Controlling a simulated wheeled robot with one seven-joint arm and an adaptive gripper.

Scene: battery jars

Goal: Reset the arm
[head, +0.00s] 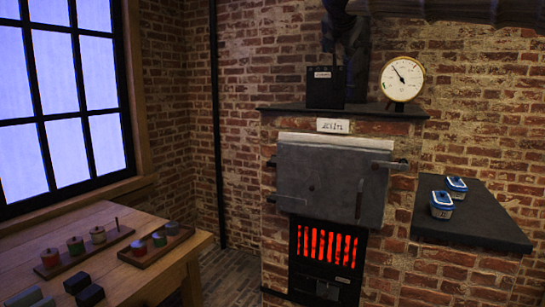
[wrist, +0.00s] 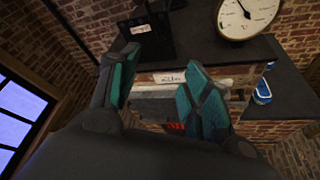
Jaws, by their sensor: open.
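My gripper (wrist: 165,92) shows in the wrist view with its two teal-padded fingers spread apart. It is open and nothing is between the fingers. Behind it are the kiln's top ledge and the white "Kiln" label (wrist: 170,77). The kiln door (head: 330,178) is a grey panel that looks shut, above a grate (head: 326,245) with a red glow.
A dial gauge (head: 402,78) and a black box (head: 325,87) stand on the kiln ledge (head: 290,108). Two blue-and-white jars (head: 441,204) (head: 456,187) sit on the dark right shelf (head: 490,225). The wooden table (head: 150,270) at left holds racks with coloured jars (head: 76,245) and loose blocks (head: 77,283).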

